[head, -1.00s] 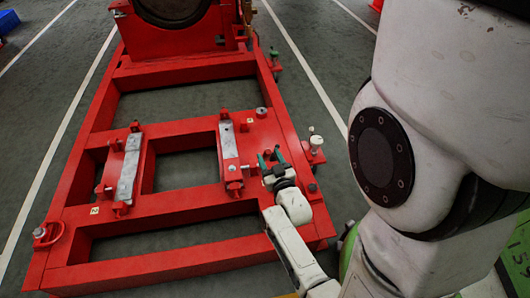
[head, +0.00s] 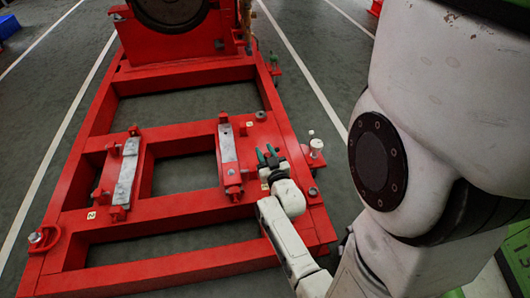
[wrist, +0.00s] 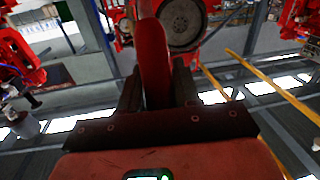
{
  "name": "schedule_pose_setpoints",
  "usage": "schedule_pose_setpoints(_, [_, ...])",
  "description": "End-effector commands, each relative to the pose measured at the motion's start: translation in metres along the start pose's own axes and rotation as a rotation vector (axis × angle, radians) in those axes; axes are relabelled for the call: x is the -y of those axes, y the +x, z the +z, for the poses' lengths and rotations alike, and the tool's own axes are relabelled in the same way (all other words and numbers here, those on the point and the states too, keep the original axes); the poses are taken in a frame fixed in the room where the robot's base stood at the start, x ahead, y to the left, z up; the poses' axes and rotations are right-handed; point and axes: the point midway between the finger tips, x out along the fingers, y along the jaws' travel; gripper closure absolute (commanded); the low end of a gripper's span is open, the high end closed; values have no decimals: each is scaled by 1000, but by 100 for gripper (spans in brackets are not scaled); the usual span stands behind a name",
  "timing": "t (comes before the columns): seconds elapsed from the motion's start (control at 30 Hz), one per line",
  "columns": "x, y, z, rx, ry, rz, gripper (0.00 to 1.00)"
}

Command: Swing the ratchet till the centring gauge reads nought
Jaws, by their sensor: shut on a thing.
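In the head view I cannot make out the ratchet. A small green-lit display (wrist: 150,175) is cut off at the bottom of the wrist view. No gauge reading is legible, and I cannot tell which part is the gauge.
A second pale pad (head: 126,172) lies to the left on the frame. A white-topped fitting (head: 315,147) stands close right of my gripper. A large dark round part in a red housing (head: 175,45) stands at the far end.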

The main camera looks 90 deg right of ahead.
Motion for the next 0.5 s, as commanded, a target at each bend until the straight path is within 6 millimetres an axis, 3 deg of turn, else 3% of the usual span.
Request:
schedule_pose_setpoints(0.2, [0, 0, 0, 0, 0, 0, 99])
schedule_pose_setpoints(0.5, [0, 0, 0, 1, 0, 0, 100])
